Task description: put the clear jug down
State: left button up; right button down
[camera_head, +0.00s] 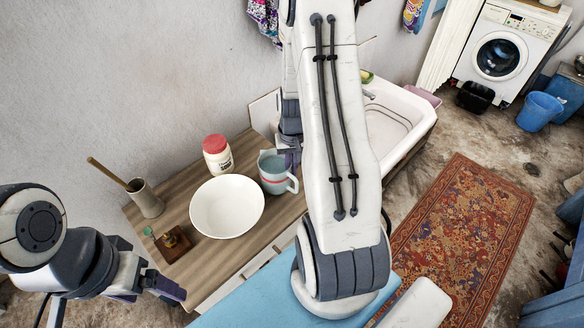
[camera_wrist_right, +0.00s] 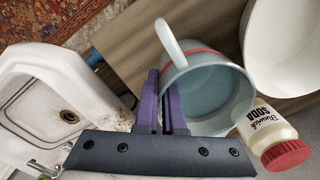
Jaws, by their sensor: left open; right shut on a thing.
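The clear jug (camera_head: 274,178) is pale blue-grey with a red band and a handle. It is over the wooden counter (camera_head: 180,258), right of the white bowl (camera_head: 227,206); I cannot tell whether its base touches the counter. My right gripper (camera_head: 290,158) is shut on the jug's wall. In the right wrist view its purple fingers (camera_wrist_right: 162,103) pinch the wall, and the jug (camera_wrist_right: 215,90) opens toward the camera with its handle free. My left gripper (camera_head: 166,290) is open and empty at the counter's near left edge.
A red-lidded soda jar (camera_head: 217,155) stands behind the bowl. A mortar with a pestle (camera_head: 147,199) and a small wooden object (camera_head: 173,243) are at the left. A stone sink (camera_head: 396,125) is to the right, beyond my right arm.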

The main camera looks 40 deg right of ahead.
jog(key=shift+f, duration=0.5)
jog(key=shift+f, duration=0.1)
jog(key=shift+f, duration=0.15)
jog(key=c, duration=1)
grip_release()
jog(key=shift+c, duration=0.2)
